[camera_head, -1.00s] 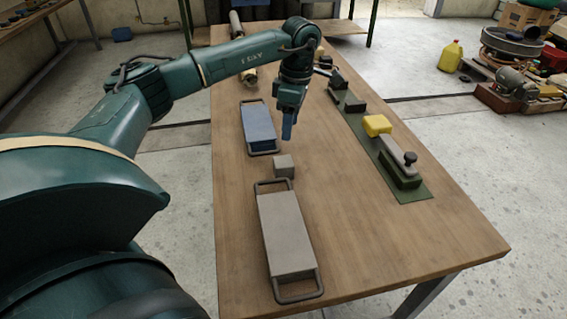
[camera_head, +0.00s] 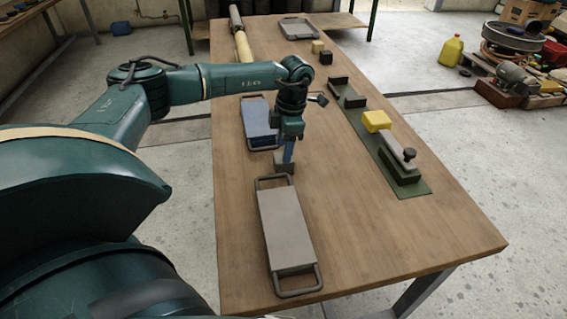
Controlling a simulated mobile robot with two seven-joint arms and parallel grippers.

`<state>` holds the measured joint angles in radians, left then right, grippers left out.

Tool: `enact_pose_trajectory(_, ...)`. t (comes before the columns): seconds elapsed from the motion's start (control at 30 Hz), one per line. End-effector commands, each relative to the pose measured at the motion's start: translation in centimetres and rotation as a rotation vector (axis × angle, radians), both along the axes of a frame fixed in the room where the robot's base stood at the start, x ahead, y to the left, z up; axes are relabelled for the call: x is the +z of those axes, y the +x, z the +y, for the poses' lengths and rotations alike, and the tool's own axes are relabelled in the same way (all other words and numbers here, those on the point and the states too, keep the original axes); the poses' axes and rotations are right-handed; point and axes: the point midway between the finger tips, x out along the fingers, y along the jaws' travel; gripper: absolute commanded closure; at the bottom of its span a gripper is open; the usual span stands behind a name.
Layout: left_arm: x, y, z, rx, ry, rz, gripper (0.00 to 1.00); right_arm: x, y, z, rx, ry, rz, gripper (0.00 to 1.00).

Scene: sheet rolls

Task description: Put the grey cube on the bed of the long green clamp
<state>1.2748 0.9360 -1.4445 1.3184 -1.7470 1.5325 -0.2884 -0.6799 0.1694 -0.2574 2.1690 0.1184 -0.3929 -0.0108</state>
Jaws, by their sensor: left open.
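The grey cube (camera_head: 284,169) sits on the wooden table between the blue block and the grey block. My left gripper (camera_head: 287,160) points down right over it, with its blue fingers open. The fingers hide part of the cube, and I cannot tell whether they touch it. The long green clamp (camera_head: 414,189) lies along the table's right side, with a grey bar, a dark knob and a yellow block at its near part. Dark upright blocks stand at its far end. My right gripper is out of view.
A grey block with end handles (camera_head: 285,232) lies just nearer than the cube. A similar blue block (camera_head: 258,122) lies beyond it. A small yellow cube (camera_head: 318,46), a dark cube (camera_head: 326,58), a roll (camera_head: 243,47) and a grey tray (camera_head: 298,29) are farther back. The table's middle is clear.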

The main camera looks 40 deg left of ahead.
Motion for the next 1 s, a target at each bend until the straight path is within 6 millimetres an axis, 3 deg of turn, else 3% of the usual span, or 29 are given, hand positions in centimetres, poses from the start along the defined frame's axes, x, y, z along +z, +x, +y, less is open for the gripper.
enact_pose_trajectory(0.23, -3.7, -0.1, 0.2, 0.0, 0.001, 0.003, 0.49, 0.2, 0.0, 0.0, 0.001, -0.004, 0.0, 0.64)
enact_pose_trajectory(0.57, -4.3, -0.2, 0.2, -0.001, 0.001, 0.001, 0.5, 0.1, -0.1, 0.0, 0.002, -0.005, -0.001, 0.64)
enact_pose_trajectory(1.0, -4.3, -0.1, 0.2, -0.001, 0.0, 0.0, 0.84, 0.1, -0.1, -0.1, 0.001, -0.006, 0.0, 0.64)
